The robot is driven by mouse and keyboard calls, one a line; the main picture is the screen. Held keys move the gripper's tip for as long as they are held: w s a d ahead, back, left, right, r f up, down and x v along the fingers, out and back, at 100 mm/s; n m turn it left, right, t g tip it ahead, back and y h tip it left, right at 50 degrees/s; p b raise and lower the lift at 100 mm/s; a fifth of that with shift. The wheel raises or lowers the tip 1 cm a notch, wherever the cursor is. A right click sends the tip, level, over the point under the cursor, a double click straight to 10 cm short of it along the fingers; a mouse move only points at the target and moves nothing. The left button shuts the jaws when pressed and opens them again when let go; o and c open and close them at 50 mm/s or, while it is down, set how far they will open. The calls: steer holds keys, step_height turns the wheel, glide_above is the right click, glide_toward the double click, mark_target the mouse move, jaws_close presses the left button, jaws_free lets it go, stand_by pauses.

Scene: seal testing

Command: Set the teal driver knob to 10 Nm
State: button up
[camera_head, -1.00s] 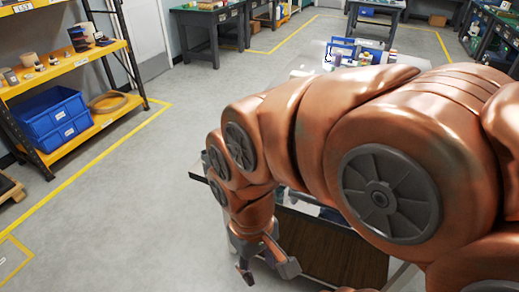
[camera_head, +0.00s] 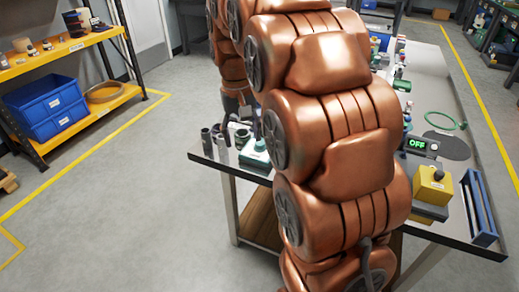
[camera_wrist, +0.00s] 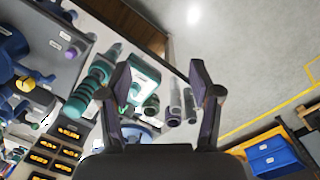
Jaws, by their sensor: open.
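A ribbed teal driver (camera_wrist: 88,92) shows left of my gripper in the wrist view, close to the left finger. A white and teal block (camera_wrist: 147,80) lies beyond the fingers, partly behind the left one. In the head view, a small teal piece (camera_head: 259,145) sits on this block (camera_head: 254,158) near the table's left end. My gripper (camera_wrist: 158,68) is open, with nothing between its fingers. In the head view, my arm hides most of the gripper. The knob's scale cannot be read.
Dark cylinders (camera_wrist: 174,100) stand beside the block. The table (camera_head: 436,70) also holds an "OFF" display (camera_head: 418,144), a yellow block (camera_head: 433,185), a blue frame (camera_head: 479,207) and a green ring (camera_head: 440,121). A shelf with blue bins (camera_head: 46,108) stands at the left.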

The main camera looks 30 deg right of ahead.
steer(key=m+b, duration=0.2)
steer(key=b, duration=0.5)
glide_above(259, 143)
step_height(259, 143, down, 8)
steer(key=shift+w+f, duration=0.1)
steer(key=shift+f, duration=0.15)
steer(key=shift+d+f, duration=0.1)
steer(key=shift+f, duration=3.7)
steer(key=shift+c, duration=0.2)
steer(key=shift+t, duration=0.3)
steer(key=c, duration=1.1)
steer(key=shift+m, duration=0.3)
steer(key=m+p, duration=0.1)
steer(key=m, duration=0.2)
steer(key=shift+r, duration=0.1)
steer(key=shift+m+p, duration=0.65)
steer(key=shift+m, duration=1.45)
